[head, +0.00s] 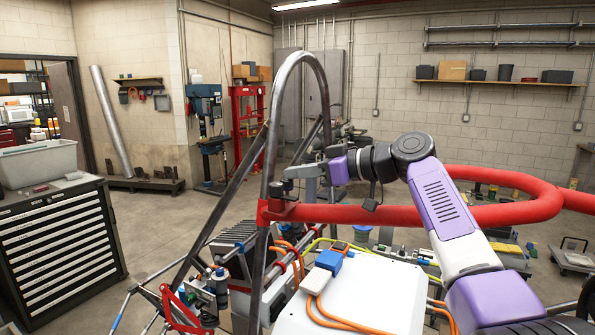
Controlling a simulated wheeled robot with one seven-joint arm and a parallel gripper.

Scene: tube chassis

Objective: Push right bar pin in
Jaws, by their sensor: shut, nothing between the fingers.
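The red bar (420,215) runs across the picture and loops back at the right. Its left end meets the upright metal hoop tube (267,170) at a red bracket (263,211). A small dark round piece (279,204), which looks like the bar pin, sits on the bar just right of the hoop. My gripper (284,187) is shut and empty, right above or against that piece. I cannot tell whether they touch. The pin's depth in its hole is too small to see.
A white panel (365,298) with a blue connector (328,262) and orange cables lies below the bar. Diagonal frame tubes stand left of the hoop. A black drawer cabinet (60,235) with a grey bin (38,163) stands at far left. Open floor lies between cabinet and chassis.

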